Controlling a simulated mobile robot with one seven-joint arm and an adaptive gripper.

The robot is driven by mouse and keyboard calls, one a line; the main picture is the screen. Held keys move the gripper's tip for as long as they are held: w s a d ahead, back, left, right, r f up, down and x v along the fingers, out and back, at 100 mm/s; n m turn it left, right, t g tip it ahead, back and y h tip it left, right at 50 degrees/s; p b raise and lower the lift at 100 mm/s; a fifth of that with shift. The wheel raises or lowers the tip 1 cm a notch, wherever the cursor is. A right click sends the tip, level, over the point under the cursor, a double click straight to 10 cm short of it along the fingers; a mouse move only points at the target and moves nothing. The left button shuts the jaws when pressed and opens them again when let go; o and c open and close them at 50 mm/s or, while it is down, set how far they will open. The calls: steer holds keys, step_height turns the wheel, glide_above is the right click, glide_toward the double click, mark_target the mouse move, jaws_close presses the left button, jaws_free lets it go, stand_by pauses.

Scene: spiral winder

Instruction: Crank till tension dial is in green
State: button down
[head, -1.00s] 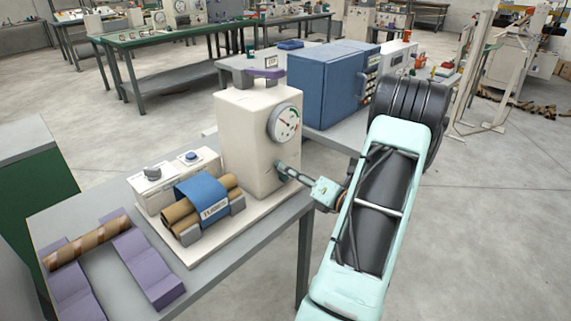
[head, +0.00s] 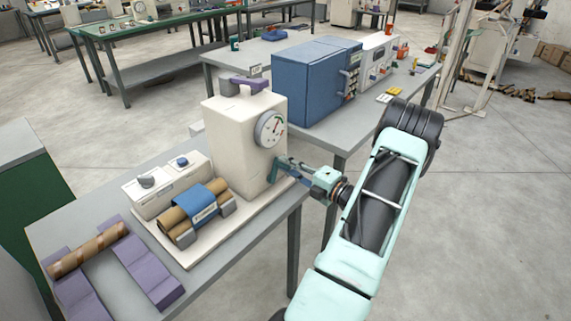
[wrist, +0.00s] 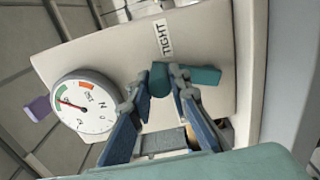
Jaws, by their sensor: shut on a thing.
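The cream winder (head: 232,150) stands on a bench with its round tension dial (head: 270,128) high on its right face. In the wrist view the dial (wrist: 86,105) is rotated. Its red needle appears to point into the green band, with an orange band beside it. My gripper (wrist: 158,85) is shut on the teal crank's (wrist: 205,75) knob. The crank arm extends to the right there, below the label reading TIGHT (wrist: 162,38). In the head view my gripper (head: 288,166) is at the winder's lower right face, and the fingers partly hide the crank.
A brown roll wrapped in blue (head: 195,205) lies in front of the winder. A brown tube (head: 88,250) rests on purple supports (head: 140,262) at left. A blue cabinet (head: 310,85) stands behind on another bench. Open floor lies to the right.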

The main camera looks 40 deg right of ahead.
steer(key=shift+d+f+m, duration=0.1)
steer(key=shift+d+m, duration=0.15)
steer(key=shift+m, duration=0.05)
steer(key=c, duration=1.8)
jaws_free()
steer(key=s, duration=1.2)
steer(key=shift+d, duration=0.45)
